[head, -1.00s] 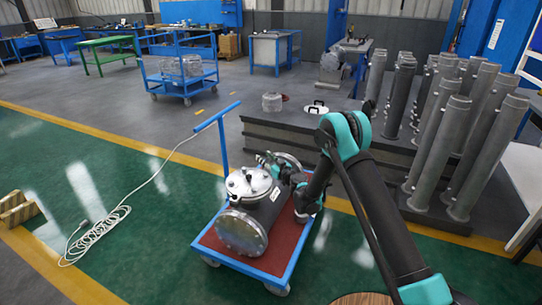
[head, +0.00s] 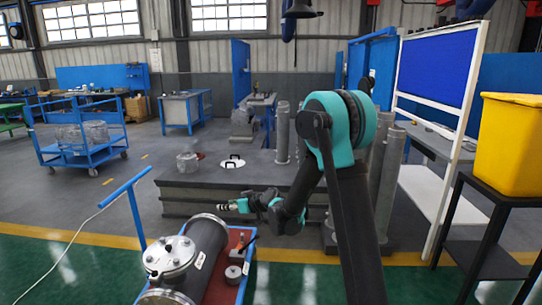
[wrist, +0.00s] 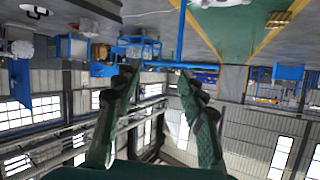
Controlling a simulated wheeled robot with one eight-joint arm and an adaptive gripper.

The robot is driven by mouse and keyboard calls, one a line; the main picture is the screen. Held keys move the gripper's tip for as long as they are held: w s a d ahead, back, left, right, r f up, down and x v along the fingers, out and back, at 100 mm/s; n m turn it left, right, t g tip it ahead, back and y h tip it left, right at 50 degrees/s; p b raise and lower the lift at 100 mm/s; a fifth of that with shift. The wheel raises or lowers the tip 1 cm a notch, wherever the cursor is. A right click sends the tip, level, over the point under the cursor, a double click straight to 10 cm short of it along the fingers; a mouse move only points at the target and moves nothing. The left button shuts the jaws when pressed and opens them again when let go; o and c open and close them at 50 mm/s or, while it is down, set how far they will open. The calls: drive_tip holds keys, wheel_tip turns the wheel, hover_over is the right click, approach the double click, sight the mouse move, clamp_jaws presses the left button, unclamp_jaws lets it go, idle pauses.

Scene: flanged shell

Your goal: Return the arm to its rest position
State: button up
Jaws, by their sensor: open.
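My gripper (head: 228,206) is at the end of my folded teal-and-black arm in the head view, pointing left. It appears above and to the right of the flanged shell (head: 206,243), apart from it in the picture. In the wrist view the two green fingers of my gripper (wrist: 158,72) are spread apart with nothing between them. The shell is a dark grey cylinder with a bright flanged lid, lying on the cart with its near end cut off by the frame. The wrist view looks upside down across the hall, with the floor at the top.
The red-topped blue cart (head: 222,285) stands at the lower left, its handle (head: 125,187) rising. Behind my gripper is a low grey platform (head: 200,200) with upright grey cylinders (head: 283,132). A yellow bin (head: 510,140) on a black stand is at right. Green floor lies between.

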drive_tip(key=s+d+f+m+g+h, duration=0.1)
drive_tip(key=s+d+f+m+h, duration=0.1)
drive_tip(key=s+d, duration=0.9)
drive_tip(key=s+d+f+m+g+h, duration=0.1)
drive_tip(key=s+d+m+h, duration=0.3)
drive_tip(key=s+d, duration=0.7)
drive_tip(key=s+d+f+m+g+h, duration=0.1)
drive_tip(key=s+d+f+m+h, duration=0.2)
drive_tip(key=s+d, duration=0.8)
drive_tip(key=d+h, duration=0.1)
drive_tip(key=d, duration=0.2)
drive_tip(key=shift+s+f+g+h, duration=0.3)
drive_tip(key=shift+f+h, duration=0.1)
drive_tip(key=shift+d, duration=0.1)
